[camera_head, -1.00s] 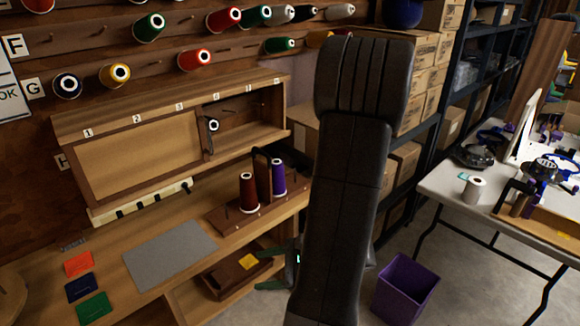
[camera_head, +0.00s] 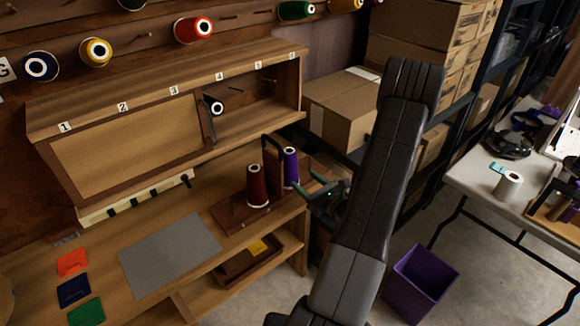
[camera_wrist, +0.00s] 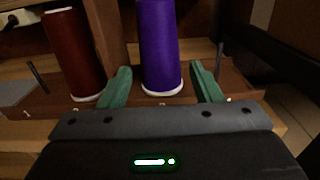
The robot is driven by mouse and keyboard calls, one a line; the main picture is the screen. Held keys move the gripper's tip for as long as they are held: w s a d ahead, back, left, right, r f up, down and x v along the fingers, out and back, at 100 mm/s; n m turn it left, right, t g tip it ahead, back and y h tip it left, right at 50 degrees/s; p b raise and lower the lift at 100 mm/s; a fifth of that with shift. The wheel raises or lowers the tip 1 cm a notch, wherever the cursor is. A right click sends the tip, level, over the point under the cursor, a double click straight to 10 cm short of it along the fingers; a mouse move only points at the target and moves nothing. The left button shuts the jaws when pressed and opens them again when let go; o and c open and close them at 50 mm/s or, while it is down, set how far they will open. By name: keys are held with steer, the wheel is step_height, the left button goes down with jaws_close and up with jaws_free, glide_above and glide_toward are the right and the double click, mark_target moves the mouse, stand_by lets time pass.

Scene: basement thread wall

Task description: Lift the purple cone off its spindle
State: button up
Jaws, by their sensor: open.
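The purple cone (camera_head: 290,167) stands upright on the wooden spindle rack (camera_head: 229,217) on the bench. It also shows in the wrist view (camera_wrist: 159,45), in the middle, with its white base rim resting on the rack. My gripper (camera_head: 318,181) is open just to the right of the cone. In the wrist view the two green fingers of my gripper (camera_wrist: 163,85) lie to either side of the cone's lower part, with gaps visible at both sides. The cone's top is cut off in the wrist view. A spindle is not visible inside it.
A dark red cone (camera_head: 256,186) stands left of the purple one on the rack. A wooden cabinet (camera_head: 130,146) hangs above the bench. A grey mat (camera_head: 168,252) lies at left, and a purple bin (camera_head: 420,282) stands on the floor.

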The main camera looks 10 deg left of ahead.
mark_target(295, 174)
steer(key=p+x, duration=0.2)
steer(key=x, duration=0.6)
steer(key=shift+w+a, duration=0.1)
steer(key=shift+a, duration=0.1)
steer(key=c, duration=0.8)
